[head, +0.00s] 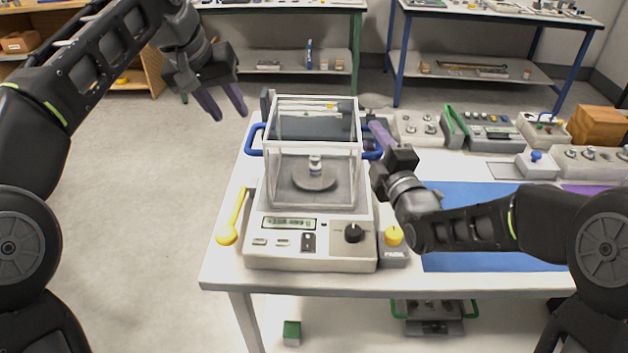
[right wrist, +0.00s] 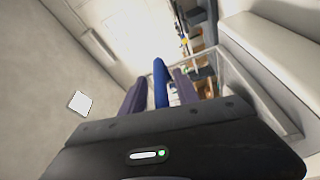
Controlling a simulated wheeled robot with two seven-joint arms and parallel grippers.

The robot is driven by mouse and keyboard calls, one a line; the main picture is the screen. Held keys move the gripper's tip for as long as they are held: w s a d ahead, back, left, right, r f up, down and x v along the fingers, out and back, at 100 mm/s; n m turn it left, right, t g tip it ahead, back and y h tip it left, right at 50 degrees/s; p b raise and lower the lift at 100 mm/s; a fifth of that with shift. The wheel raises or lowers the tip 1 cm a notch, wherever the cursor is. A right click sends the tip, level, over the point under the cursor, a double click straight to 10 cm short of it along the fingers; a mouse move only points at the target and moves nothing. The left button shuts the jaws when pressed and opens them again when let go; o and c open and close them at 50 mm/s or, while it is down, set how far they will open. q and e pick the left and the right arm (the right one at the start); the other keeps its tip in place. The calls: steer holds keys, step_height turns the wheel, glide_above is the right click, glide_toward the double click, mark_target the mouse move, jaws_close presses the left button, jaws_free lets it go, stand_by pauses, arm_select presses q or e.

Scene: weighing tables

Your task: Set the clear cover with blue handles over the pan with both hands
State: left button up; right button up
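The clear cover (head: 268,178) with white edges stands around the pan (head: 305,184) on the scale (head: 312,262), and its lower edge appears to rest on the scale's top. A small weight (head: 315,162) stands on the pan inside. The left blue handle (head: 250,140) is free. My left gripper (head: 222,100) is open and empty, above and left of that handle. My right gripper (head: 374,132) is at the right blue handle (head: 372,155). In the right wrist view, the blue handle (right wrist: 160,85) lies between its two fingers, with a gap showing beside it.
A yellow spoon-like tool (head: 232,222) lies left of the scale, near the table's left edge. A yellow-knobbed box (head: 393,245) stands at its right front. A blue mat (head: 470,205) lies further right, with several grey instruments behind it. Open floor lies left of the table.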

steer(key=shift+s, duration=0.1)
steer(key=v, duration=0.7)
steer(key=shift+s, duration=0.15)
steer(key=shift+d, duration=0.1)
stand_by(0.4)
